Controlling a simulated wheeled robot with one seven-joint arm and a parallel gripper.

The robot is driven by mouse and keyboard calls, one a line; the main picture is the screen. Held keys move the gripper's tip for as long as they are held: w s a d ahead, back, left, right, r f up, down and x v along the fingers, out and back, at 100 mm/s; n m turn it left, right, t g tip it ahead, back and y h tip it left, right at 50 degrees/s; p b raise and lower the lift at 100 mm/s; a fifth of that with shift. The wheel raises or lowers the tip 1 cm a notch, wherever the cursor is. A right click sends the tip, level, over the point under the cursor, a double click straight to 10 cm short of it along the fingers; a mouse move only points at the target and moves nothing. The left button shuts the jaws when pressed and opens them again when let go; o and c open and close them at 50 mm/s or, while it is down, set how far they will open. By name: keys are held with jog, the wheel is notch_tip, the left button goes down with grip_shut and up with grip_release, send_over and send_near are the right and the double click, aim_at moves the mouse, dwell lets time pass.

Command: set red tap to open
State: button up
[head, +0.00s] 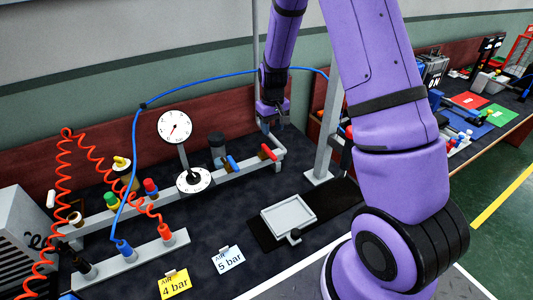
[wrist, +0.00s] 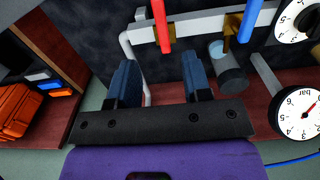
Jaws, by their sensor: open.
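The red tap (head: 268,152) sits near the right end of the grey rail (head: 215,176). Its red handle lies across the rail, and it also shows at the top of the wrist view (wrist: 160,24). My gripper (head: 272,121) is open and empty, just above and behind the red tap in the head view. In the wrist view the two blue fingers (wrist: 162,80) are spread, with the red handle ahead of the gap between them. The handle appears apart from both fingers.
A blue tap (head: 232,163) stands left of the red one, also crosswise, with a grey cylinder (head: 217,148) nearby. Dials (head: 175,127) stand farther left. A blue hose (head: 190,81) arches behind. A grey tray (head: 288,217) lies in front; a post (head: 326,140) stands right.

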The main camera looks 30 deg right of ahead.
aim_at(272, 153)
notch_tip(272, 153, down, 11)
jog(key=shift+f, duration=0.15)
dwell(0.4)
jog(key=shift+c, duration=0.4)
grip_shut()
